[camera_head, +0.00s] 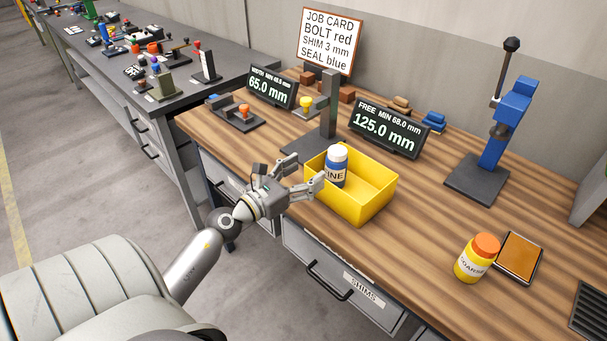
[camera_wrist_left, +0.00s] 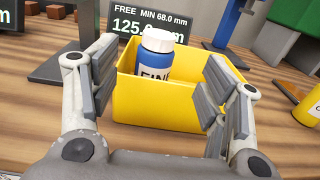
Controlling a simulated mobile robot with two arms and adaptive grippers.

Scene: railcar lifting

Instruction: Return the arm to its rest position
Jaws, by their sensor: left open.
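My left gripper (camera_head: 306,174) is open at the front left side of a yellow bin (camera_head: 368,208) on the wooden bench. A blue bottle with a white cap (camera_head: 336,167) stands upright inside the bin, near its left end. In the left wrist view, the two fingers of the left gripper (camera_wrist_left: 162,95) are spread wide with nothing between them. The bottle (camera_wrist_left: 156,62) and the bin's front wall (camera_wrist_left: 160,102) show beyond the fingers. My left arm reaches in from the lower left. My right gripper is not in view.
A grey stand (camera_head: 329,115) rises behind the bin beside the 125.0 mm display (camera_head: 387,128). A blue press (camera_head: 500,130) stands farther right. A yellow jar with an orange cap (camera_head: 477,258) and a tablet (camera_head: 518,257) are at the right. Bare wood lies between bin and jar.

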